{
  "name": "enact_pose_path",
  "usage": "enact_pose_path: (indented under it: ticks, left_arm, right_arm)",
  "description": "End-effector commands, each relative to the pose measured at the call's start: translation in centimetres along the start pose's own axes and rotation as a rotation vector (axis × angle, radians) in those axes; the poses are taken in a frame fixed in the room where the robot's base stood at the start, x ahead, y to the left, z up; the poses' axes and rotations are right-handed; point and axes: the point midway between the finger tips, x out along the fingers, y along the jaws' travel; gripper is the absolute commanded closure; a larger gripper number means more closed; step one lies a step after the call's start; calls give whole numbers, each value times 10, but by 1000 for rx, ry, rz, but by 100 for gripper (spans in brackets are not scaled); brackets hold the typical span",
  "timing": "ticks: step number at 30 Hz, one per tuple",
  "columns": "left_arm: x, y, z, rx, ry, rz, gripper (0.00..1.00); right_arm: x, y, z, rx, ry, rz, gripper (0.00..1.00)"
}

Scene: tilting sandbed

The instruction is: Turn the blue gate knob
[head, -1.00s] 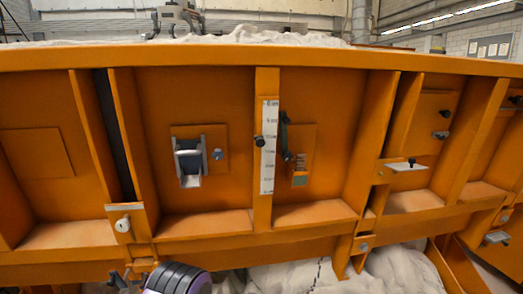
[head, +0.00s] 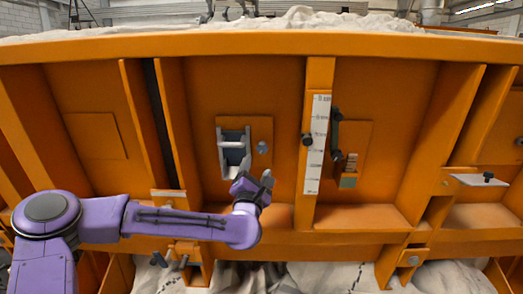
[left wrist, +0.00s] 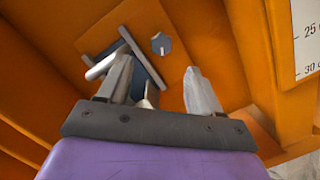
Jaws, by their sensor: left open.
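The blue gate knob (head: 262,147) is a small grey-blue lobed knob on a square orange plate (head: 257,125), right of a grey metal chute (head: 222,147). In the left wrist view the knob (left wrist: 161,44) shows beyond the fingertips, roughly between them. My left gripper (head: 254,184) is open and empty, just below the knob and apart from it in the picture. In the left wrist view its fingers (left wrist: 160,72) are spread, and the left finger overlaps the chute (left wrist: 105,62). Whether that finger touches the chute I cannot tell. My right gripper is out of view.
Further right are a black handle (head: 336,128) and a small shelf (head: 478,180). An orange ledge (head: 365,217) runs below. Sand lies along the top.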

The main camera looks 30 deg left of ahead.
Motion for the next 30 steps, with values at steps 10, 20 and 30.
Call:
enact_pose_path:
  ticks: [10,20,30]
  left_arm:
    - [71,3,2,4,2,1,35]
    - [102,0,0,2,1,-2,35]
    - [101,0,-1,2,1,-2,87]
  right_arm:
    - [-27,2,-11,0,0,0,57]
    - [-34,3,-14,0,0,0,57]
    - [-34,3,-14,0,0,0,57]
